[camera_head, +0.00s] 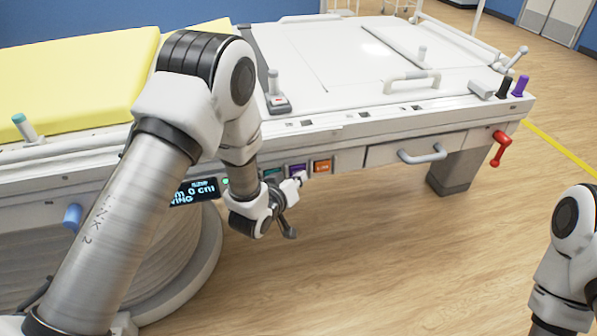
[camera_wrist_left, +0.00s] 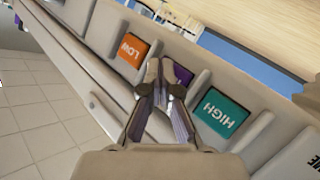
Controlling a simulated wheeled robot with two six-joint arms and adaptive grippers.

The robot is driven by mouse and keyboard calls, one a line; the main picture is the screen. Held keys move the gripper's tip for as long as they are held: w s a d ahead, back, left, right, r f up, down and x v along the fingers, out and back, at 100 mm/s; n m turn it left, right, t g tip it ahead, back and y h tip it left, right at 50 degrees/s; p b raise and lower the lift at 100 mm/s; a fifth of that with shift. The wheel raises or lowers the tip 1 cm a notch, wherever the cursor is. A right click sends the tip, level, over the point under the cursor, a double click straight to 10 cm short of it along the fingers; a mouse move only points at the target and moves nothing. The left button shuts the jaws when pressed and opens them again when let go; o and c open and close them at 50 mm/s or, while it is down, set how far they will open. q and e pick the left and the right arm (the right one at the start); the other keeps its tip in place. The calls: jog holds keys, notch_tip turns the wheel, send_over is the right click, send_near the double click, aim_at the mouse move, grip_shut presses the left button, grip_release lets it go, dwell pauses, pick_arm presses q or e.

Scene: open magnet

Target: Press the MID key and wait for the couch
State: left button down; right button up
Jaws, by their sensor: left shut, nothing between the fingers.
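The purple key (camera_head: 297,169) sits on the couch's side panel between the teal key (camera_head: 272,173) and the orange key (camera_head: 322,166). In the left wrist view the purple key (camera_wrist_left: 184,74) is partly hidden behind my fingers; its label is not readable. The HIGH key (camera_wrist_left: 221,115) and the LOW key (camera_wrist_left: 132,50) flank it. My left gripper (camera_head: 298,178) is shut and empty, its fingertips (camera_wrist_left: 160,70) at the purple key; whether they touch is unclear. A display (camera_head: 195,191) shows "0 cm" and "VING", partly covered by my arm. The couch (camera_head: 75,75) has a yellow pad. My right gripper is out of view.
A drawer with a grey handle (camera_head: 422,153) and a red lever (camera_head: 500,148) are right of the keys. A blue knob (camera_head: 73,217) is at left. Levers stand on the white top (camera_head: 340,65). The wooden floor (camera_head: 400,260) in front is clear.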

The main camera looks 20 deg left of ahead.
pick_arm(q)
jog(key=shift+s+d, duration=0.35)
jog(key=shift+s, duration=0.25)
jog(key=shift+s+d+p, duration=0.25)
jog(key=shift+s+d, duration=0.45)
jog(key=shift+s, duration=0.35)
jog(key=shift+s+d+p, duration=0.25)
jog(key=shift+s+d, duration=0.45)
jog(key=shift+s, duration=0.3)
jog(key=s+d+p, duration=0.3)
jog(key=s, duration=0.2)
jog(key=shift+d, duration=0.2)
dwell(2.5)
